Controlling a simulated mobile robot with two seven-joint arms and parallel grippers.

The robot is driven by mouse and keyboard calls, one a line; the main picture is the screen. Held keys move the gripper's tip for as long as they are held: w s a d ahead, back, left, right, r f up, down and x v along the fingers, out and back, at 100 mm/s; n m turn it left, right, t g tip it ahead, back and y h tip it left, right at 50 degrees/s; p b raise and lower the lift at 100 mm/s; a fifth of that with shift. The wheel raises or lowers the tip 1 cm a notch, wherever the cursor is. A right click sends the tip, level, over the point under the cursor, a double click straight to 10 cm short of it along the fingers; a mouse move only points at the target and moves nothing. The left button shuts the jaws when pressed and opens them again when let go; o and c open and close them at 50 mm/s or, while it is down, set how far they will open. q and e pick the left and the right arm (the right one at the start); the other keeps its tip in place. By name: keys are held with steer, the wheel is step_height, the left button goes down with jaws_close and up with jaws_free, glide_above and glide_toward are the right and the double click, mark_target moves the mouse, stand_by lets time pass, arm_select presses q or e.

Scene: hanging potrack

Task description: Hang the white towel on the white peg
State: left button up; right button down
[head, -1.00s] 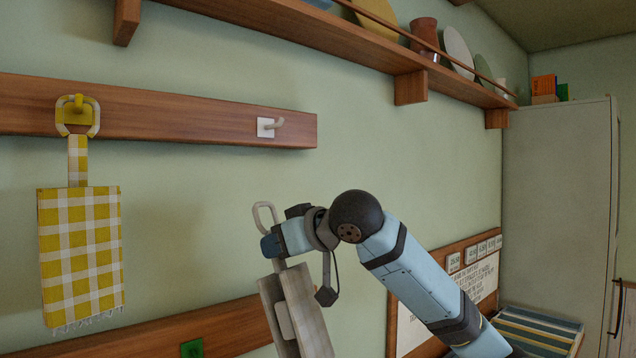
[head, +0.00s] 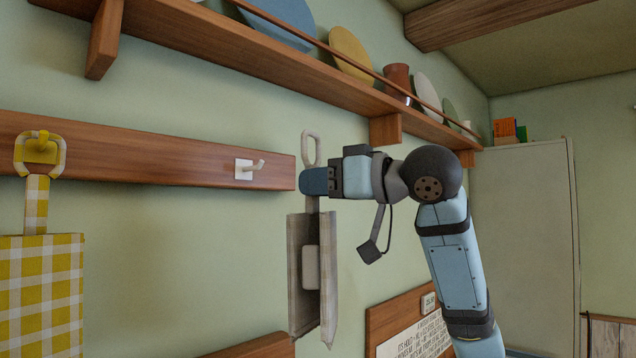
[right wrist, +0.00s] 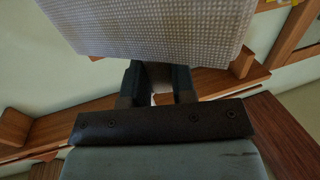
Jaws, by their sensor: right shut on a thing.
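The white peg (head: 249,168) is a hook on a square white plate near the right end of the wooden rail. My right gripper (head: 312,182) is just right of the rail's end, shut on the white towel (head: 328,275) at its strap. The towel hangs below the gripper, and its pale ring (head: 311,148) stands upright above it, right of the peg and apart from it. In the right wrist view the towel's woven cloth (right wrist: 160,30) fills the top, with the dark fingers (right wrist: 158,84) below it. My left gripper is not in view.
A yellow checked towel (head: 40,290) hangs by its ring on a yellow peg (head: 41,148) at left. A wooden shelf (head: 250,62) with plates runs above. A sign board (head: 415,335) is at lower right. The wall around the peg is clear.

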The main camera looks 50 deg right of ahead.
steer(key=w+p, duration=0.1)
steer(key=w, duration=0.6)
steer(key=shift+d+f, duration=0.35)
steer(key=shift+f, duration=0.1)
steer(key=shift+s, duration=0.15)
steer(key=shift+w+d+p, duration=0.15)
steer(key=shift+w+p, duration=0.4)
steer(key=shift+w, duration=0.65)
steer(key=shift+w, duration=0.1)
steer(key=shift+w+p, duration=0.45)
steer(key=shift+w, duration=0.3)
steer(key=shift+w+d, duration=0.1)
